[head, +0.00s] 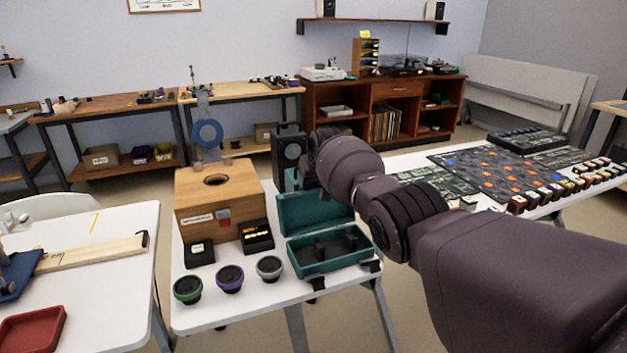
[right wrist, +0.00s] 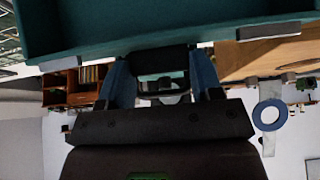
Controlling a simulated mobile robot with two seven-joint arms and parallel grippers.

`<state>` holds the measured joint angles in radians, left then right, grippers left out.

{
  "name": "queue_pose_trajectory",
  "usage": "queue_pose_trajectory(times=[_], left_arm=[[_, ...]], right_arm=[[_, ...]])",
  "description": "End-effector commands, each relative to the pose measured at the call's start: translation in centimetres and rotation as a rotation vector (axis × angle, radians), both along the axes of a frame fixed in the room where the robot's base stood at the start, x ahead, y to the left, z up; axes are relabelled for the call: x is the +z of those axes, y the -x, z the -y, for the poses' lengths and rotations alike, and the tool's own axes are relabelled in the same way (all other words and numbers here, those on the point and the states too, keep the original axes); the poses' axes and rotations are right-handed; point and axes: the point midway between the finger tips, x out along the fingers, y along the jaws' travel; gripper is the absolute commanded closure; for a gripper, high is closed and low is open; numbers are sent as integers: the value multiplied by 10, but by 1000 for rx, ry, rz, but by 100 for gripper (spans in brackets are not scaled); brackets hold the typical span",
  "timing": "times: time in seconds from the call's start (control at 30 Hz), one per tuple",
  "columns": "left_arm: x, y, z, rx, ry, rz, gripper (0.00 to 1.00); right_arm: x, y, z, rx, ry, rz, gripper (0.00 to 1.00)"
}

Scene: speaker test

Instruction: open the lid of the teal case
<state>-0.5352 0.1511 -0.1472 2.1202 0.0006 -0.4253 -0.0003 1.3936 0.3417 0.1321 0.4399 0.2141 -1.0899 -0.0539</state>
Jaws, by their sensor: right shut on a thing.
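The teal case (head: 330,262) stands at the right front of the middle white table, and its black-lined inside shows. Its teal lid (head: 312,213) is raised, standing roughly upright at the back of the base. In the right wrist view the lid's teal surface (right wrist: 150,28) fills the top, with metal latch plates along its edge. My right gripper (right wrist: 163,78) is shut on a dark handle-like part at the lid's edge, between its blue fingers. In the head view my right arm passes right of the case and hides the fingers. My left gripper is not in view.
A wooden speaker box (head: 232,182), small black boxes and several round driver parts (head: 229,279) stand left of the case. A dark speaker (head: 289,150) stands behind. A right-hand table holds circuit boards (head: 490,172) and small blocks.

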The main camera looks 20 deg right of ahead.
Motion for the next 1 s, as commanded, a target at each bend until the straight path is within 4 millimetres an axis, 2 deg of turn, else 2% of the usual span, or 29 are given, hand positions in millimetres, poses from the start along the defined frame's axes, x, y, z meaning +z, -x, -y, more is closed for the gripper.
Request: queue_pose_trajectory(times=[0.03,0.23,0.27,0.43,0.77,1.0], left_arm=[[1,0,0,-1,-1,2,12],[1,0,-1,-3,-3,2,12],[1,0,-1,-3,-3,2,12],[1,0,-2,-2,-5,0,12],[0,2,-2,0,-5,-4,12],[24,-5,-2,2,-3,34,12]], right_arm=[[10,-3,0,-1,0,19,83],[11,-4,0,0,1,21,83],[12,-4,0,0,1,22,39],[9,-2,0,-1,0,16,15],[8,0,0,0,0,10,15],[38,12,0,1,0,17,15]])
